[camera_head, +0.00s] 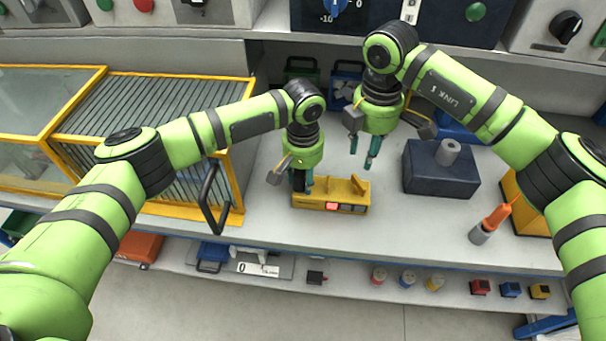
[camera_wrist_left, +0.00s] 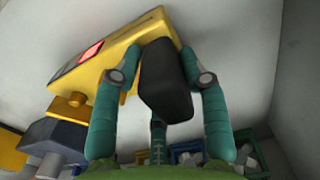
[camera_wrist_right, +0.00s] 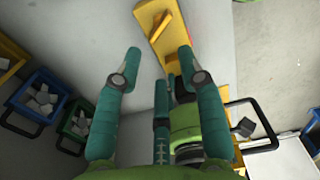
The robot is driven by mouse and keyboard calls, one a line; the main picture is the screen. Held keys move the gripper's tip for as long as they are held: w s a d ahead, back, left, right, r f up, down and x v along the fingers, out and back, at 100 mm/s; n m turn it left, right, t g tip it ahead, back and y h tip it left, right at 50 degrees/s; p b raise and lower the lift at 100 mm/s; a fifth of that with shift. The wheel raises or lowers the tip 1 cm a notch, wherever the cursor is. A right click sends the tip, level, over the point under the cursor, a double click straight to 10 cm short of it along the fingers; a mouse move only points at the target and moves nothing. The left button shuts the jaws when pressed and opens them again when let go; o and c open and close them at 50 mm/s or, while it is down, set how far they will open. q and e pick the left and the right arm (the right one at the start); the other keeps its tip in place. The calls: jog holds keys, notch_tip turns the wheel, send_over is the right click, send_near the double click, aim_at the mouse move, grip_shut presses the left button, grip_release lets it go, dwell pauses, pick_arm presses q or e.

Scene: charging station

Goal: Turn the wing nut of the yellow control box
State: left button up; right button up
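The yellow control box (camera_head: 335,206) lies on the grey worktop with a red lit square on its front. Its yellow wing nut (camera_head: 357,187) stands up near the right end, and shows in the left wrist view (camera_wrist_left: 70,105) and the right wrist view (camera_wrist_right: 160,27). My left gripper (camera_head: 302,186) is at the box's left end. In the left wrist view its fingers lie on both sides of a black block (camera_wrist_left: 165,85) at that end and appear closed on it. My right gripper (camera_head: 371,155) is open and empty, above and behind the box's right end.
A dark blue block with a grey cylinder (camera_head: 440,170) stands to the right. An orange-handled tool (camera_head: 492,222) sits in a grey holder further right. A yellow-framed cage with a black handle (camera_head: 212,195) is to the left. Small bins (camera_head: 345,80) stand behind.

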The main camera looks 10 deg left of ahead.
aim_at(360, 184)
pick_arm(q)
grip_shut()
pick_arm(e)
jog(key=shift+o, duration=0.2)
jog(key=f+n, duration=0.3)
jog(key=n, duration=0.4)
jog(key=f+n, duration=0.3)
jog(key=n, duration=0.5)
jog(key=s+f+n, duration=0.1)
jog(key=f+n, duration=0.3)
jog(key=n, duration=0.3)
jog(key=shift+n, duration=0.3)
pick_arm(q)
jog(key=shift+s, duration=0.1)
pick_arm(e)
jog(key=shift+r, duration=0.1)
grip_shut()
